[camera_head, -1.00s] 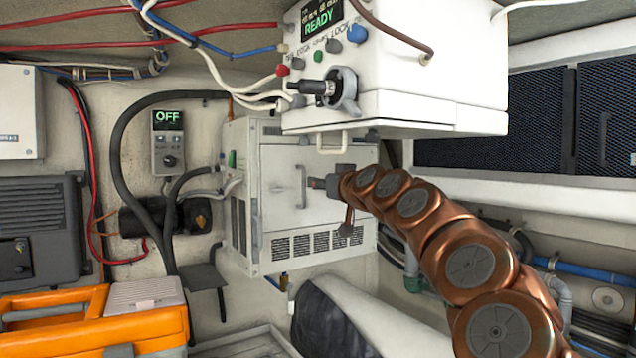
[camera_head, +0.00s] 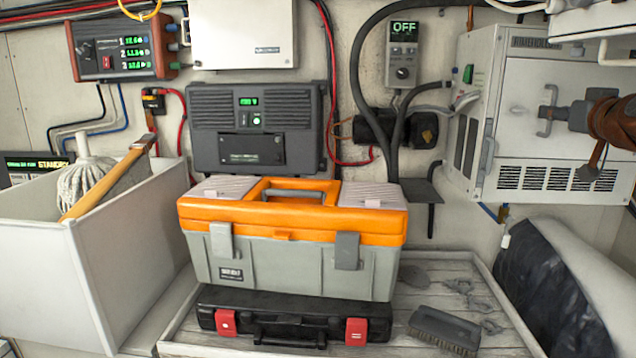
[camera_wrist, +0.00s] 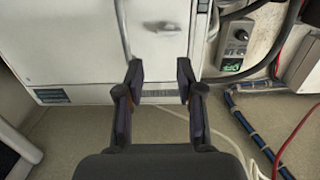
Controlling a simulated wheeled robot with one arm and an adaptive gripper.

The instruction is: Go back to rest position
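My gripper (camera_wrist: 160,85) is open in the wrist view, its two dark fingers apart with nothing between them. In the head view, my gripper (camera_head: 580,115) is at the right edge, in front of the white cabinet (camera_head: 530,150). The cabinet's door handle (camera_head: 547,112) is just left of it. In the wrist view, the handle (camera_wrist: 123,28) lies beyond the left finger, not between the fingers. The cabinet door looks shut. Most of my arm is outside the head view.
An orange and grey toolbox (camera_head: 290,240) stands on a black case (camera_head: 290,315) on a slatted board. A brush (camera_head: 443,328) lies to its right. A white bin (camera_head: 60,250) with a mop is at the left. An OFF control panel (camera_head: 403,55) hangs on the wall.

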